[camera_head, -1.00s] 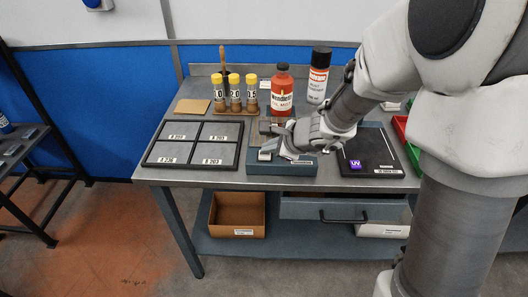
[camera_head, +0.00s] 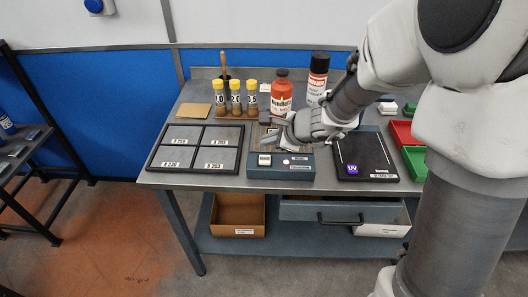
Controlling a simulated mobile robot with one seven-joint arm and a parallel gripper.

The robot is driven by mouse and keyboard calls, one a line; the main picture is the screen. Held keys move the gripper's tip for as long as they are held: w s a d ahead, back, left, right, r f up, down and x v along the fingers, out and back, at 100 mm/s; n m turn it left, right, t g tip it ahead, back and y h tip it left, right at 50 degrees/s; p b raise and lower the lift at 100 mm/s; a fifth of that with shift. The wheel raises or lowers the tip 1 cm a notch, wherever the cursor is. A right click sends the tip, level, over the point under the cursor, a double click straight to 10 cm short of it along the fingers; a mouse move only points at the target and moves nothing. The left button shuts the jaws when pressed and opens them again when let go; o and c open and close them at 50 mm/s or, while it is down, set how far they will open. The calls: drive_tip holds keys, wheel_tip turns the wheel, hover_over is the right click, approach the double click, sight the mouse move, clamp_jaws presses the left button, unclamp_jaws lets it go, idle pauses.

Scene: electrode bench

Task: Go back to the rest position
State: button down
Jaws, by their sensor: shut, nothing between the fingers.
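My gripper (camera_head: 284,138) is over the middle of the bench (camera_head: 225,181), above the rear part of a blue-grey box device (camera_head: 280,172). It looks empty, and its fingertips point to the left. The fingers are small in this view and partly run together with the device behind them. The front of the device, with a white panel and a button, shows clear of the gripper. The arm reaches in from the right side of the picture and hides part of the bench's back right.
A black tray with labelled grey plates (camera_head: 195,147) lies left. Yellow-capped tubes (camera_head: 235,98), a red bottle (camera_head: 281,95) and a spray can (camera_head: 318,80) stand behind. Right are a black pad (camera_head: 362,153) with a purple UV item (camera_head: 352,169), a red bin (camera_head: 403,135) and a green bin (camera_head: 414,160).

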wheel_tip(320, 180, up, 2)
drive_tip(key=shift+r+p, duration=0.2)
drive_tip(key=shift+p, duration=0.5)
drive_tip(key=s+r+n+g+p, duration=0.1)
drive_tip(key=s+r+n+p, duration=0.3)
drive_tip(key=s+r+n, duration=0.85)
drive_tip(key=s+d+r+n+h+p, duration=0.4)
drive_tip(key=s+d+r+n+h, duration=0.2)
drive_tip(key=s+d, duration=0.5)
wheel_tip(320, 180, up, 3)
drive_tip(key=shift+s+d+f+p, duration=0.15)
drive_tip(key=shift+s+d+p, duration=0.2)
drive_tip(key=shift+d, duration=0.85)
